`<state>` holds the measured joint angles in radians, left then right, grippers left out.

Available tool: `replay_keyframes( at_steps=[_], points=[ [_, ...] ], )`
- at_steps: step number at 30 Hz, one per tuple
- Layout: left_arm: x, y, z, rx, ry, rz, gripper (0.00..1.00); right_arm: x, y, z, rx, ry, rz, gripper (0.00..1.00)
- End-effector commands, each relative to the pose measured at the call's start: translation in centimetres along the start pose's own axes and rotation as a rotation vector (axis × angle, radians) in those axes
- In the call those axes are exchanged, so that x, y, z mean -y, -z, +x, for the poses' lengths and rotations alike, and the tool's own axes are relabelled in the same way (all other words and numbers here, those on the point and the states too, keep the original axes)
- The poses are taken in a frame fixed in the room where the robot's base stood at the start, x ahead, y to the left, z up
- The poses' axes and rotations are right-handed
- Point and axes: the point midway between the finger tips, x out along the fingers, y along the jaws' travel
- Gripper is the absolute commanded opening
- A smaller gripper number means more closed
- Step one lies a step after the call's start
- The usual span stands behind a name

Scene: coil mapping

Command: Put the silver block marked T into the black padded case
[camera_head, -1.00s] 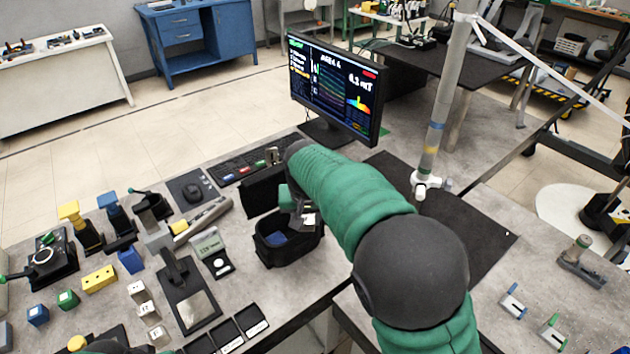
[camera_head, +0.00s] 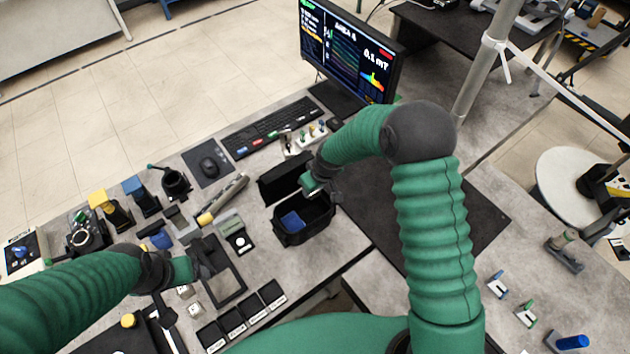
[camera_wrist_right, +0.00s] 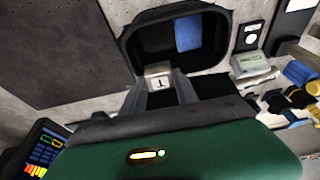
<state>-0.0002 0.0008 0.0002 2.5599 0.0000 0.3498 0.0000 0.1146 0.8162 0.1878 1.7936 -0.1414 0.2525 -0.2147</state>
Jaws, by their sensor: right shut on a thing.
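The silver block marked T (camera_wrist_right: 158,76) is between the fingertips of my right gripper (camera_wrist_right: 160,84) in the right wrist view. That gripper is shut on it, at the near rim of the open black padded case (camera_wrist_right: 132,50). In the head view my right gripper (camera_head: 312,186) is at the upper rim of the case (camera_head: 290,238), and I cannot make out the block there. A blue piece (camera_head: 292,220) lies inside the case. My left gripper (camera_head: 203,262) is over a black stand on the left of the table; its jaw opening is unclear.
The monitor (camera_head: 350,50) and keyboard (camera_head: 272,128) stand behind the case. A black mat (camera_head: 400,215) to its right is bare. Several small blocks and fixtures crowd the left. Labelled black trays (camera_head: 240,318) lie near the front edge.

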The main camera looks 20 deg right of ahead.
Motion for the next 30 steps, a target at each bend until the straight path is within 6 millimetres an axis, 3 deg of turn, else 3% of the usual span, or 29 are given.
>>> replay_keyframes(
  at_steps=[30],
  points=[
    [0.0, -1.7, 7.3, -0.001, 0.000, 0.000, 0.79, 0.0, -3.1, 9.3, 0.000, -0.001, 0.001, 0.00]
  ],
)
